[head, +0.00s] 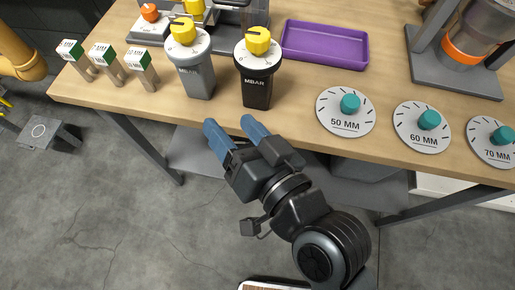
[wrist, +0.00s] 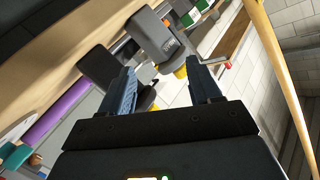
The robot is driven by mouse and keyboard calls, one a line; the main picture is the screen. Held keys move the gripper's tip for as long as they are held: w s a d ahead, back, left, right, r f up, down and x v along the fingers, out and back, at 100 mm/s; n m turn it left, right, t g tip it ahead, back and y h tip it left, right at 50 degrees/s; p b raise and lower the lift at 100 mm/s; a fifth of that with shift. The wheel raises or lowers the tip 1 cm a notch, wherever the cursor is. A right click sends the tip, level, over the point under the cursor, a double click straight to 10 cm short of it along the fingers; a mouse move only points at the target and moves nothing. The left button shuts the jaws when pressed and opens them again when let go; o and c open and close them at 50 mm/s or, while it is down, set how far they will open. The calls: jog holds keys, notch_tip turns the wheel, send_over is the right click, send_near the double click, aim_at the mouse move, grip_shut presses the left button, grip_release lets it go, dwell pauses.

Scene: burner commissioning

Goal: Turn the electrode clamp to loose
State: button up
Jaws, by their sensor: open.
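I cannot tell for sure which part is the electrode clamp. Candidates are an orange knob (head: 150,12) on a fixture at the back left and the stand with an orange ring (head: 463,50) at the right. My gripper (head: 231,127) is open and empty, in front of the table edge, below the grey and black MBAR units. In the wrist view its two blue fingers (wrist: 161,68) are apart with nothing gripped. The grey MBAR unit (wrist: 150,35) shows beyond them, with a yellow knob (wrist: 181,72) between the fingertips in the picture.
The grey MBAR unit (head: 196,75) and black MBAR unit (head: 256,85) carry yellow knobs. Teal-knobbed dials marked 50 MM (head: 345,123), 60 MM (head: 422,139) and 70 MM (head: 488,153) line the front right. A purple tray (head: 325,61) lies behind. Green-topped blocks (head: 140,64) stand left.

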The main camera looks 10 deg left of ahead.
jog(key=shift+m+t+h, duration=0.6)
jog(key=shift+m+h, duration=0.1)
jog(key=shift+h, duration=0.1)
jog(key=shift+s+d+f, duration=0.25)
jog(key=shift+s+d, duration=0.1)
jog(key=shift+d, duration=0.3)
jog(key=shift+s+d+f, duration=0.25)
jog(key=shift+s+d, duration=0.1)
jog(key=shift+d, duration=0.25)
jog(key=shift+s+d+f, duration=0.25)
jog(key=shift+s+d, duration=0.1)
jog(key=shift+d, duration=0.3)
jog(key=shift+c, duration=0.4)
jog(key=shift+c, duration=1)
